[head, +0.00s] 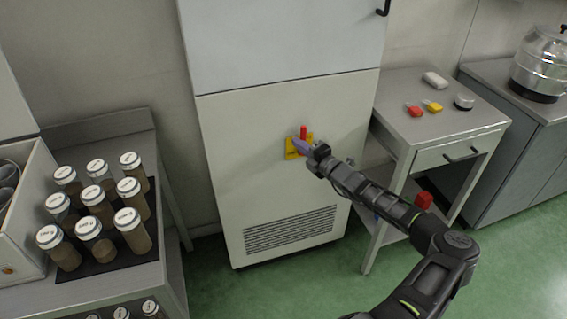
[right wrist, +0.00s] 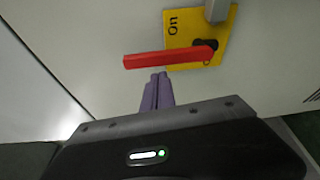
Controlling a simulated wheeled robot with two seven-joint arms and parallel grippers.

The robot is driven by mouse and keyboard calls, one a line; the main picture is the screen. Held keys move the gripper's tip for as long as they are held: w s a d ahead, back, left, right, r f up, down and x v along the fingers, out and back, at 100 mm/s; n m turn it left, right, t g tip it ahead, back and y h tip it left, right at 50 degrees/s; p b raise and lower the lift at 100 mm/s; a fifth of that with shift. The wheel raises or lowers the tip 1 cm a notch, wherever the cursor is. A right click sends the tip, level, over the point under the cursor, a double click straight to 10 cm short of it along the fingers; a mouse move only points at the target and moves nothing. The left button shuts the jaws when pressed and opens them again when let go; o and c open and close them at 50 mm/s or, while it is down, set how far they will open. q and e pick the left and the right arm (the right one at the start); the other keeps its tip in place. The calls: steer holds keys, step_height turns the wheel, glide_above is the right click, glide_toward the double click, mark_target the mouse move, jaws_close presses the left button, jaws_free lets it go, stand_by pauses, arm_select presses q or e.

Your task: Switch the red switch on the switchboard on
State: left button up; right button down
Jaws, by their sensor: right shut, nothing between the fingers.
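The red switch (head: 303,131) is a lever on a yellow plate (head: 290,155) on the white cabinet front. In the head view it points up. In the right wrist view the red lever (right wrist: 165,58) reaches left from a black pivot on the yellow plate (right wrist: 185,28). "On" is printed on the plate; another marking is mostly hidden by the lever. My right gripper (head: 296,143) is shut and empty, its purple fingers in front of the plate. In the wrist view the fingertips (right wrist: 158,75) are just below the lever; I cannot tell whether they touch it. My left gripper is out of view.
A steel side table (head: 400,125) with small red and yellow items stands right of the cabinet. A bench with several jars (head: 129,225) is at left. A metal pot (head: 541,65) is at far right. The green floor (head: 310,275) before the cabinet is clear.

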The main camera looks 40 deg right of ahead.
steer(key=shift+s+d+r+m+t, duration=0.15)
steer(key=shift+d+m+t, duration=0.15)
steer(key=shift+d+m, duration=0.45)
steer(key=shift+a+m, duration=0.2)
steer(key=shift+m, duration=0.05)
steer(key=shift+p, duration=0.3)
